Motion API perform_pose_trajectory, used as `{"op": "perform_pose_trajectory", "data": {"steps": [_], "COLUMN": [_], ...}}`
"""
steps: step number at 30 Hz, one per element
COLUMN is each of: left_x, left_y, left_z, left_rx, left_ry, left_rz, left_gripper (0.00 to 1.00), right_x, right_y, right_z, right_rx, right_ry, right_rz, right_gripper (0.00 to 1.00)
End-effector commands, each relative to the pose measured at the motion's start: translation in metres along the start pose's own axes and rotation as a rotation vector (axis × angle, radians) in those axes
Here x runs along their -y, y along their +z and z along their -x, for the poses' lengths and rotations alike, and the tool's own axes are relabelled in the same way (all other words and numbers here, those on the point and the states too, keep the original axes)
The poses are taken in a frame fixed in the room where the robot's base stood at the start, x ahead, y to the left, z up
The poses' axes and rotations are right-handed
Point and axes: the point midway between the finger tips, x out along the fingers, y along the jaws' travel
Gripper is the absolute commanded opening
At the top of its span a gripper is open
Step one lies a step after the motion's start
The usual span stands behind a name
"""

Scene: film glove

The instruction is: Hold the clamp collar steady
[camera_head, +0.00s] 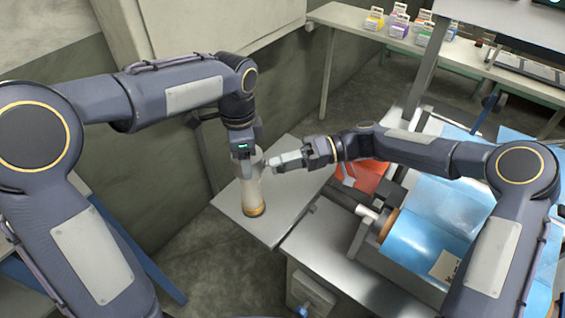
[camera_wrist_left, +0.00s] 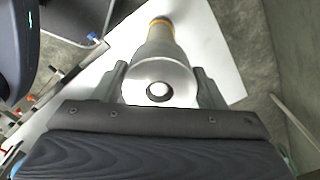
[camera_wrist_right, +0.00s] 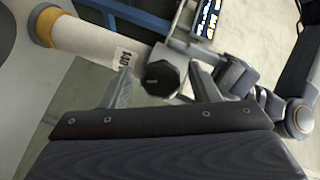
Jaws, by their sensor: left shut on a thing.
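A pale upright cylinder (camera_head: 250,191) with an orange base ring stands on a small grey table. The clamp collar (camera_wrist_left: 132,80) appears as a grey metal round at its upper end, around a dark hole with a white centre. My left gripper (camera_head: 246,168) reaches down from above, its fingers against both sides of the collar. My right gripper (camera_head: 280,161) comes in from the right, close to the collar. In the right wrist view a dark faceted knob (camera_wrist_right: 160,78) sits between its fingers, with small gaps beside it. The collar is partly hidden by the grippers in the head view.
The small grey table (camera_head: 281,205) has bare room around the cylinder. A metal machine with a blue-wrapped roll (camera_head: 412,245) stands at the right, under my right arm. Several coloured boxes (camera_head: 398,26) stand on a back bench. A wall rises behind the left arm.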

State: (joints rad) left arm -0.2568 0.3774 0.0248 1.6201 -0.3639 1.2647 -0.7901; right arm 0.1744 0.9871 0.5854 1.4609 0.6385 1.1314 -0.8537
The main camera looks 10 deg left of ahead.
Motion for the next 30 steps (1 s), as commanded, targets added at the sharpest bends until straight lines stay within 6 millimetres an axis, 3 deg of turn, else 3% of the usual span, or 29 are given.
{"op": "perform_pose_trajectory", "data": {"steps": [8,15,21,30], "left_x": [0.0,0.0,0.0,0.0], "left_y": [0.0,0.0,0.0,0.0], "left_z": [0.0,0.0,0.0,0.0], "left_rx": [0.0,0.0,-0.001,-0.001], "left_ry": [0.0,0.0,0.001,0.001], "left_rz": [0.001,0.001,0.001,0.001], "left_gripper": [0.25,0.25,0.25,0.25], "right_x": [0.0,0.0,0.0,0.0], "right_y": [-0.001,-0.001,0.0,0.0], "right_z": [0.008,0.048,0.071,0.075], "right_rx": [-0.001,-0.003,-0.001,0.0], "right_ry": [0.0,0.001,0.0,0.0], "right_rz": [0.001,0.001,0.0,-0.001], "right_gripper": [0.55,0.55,0.55,0.55]}}
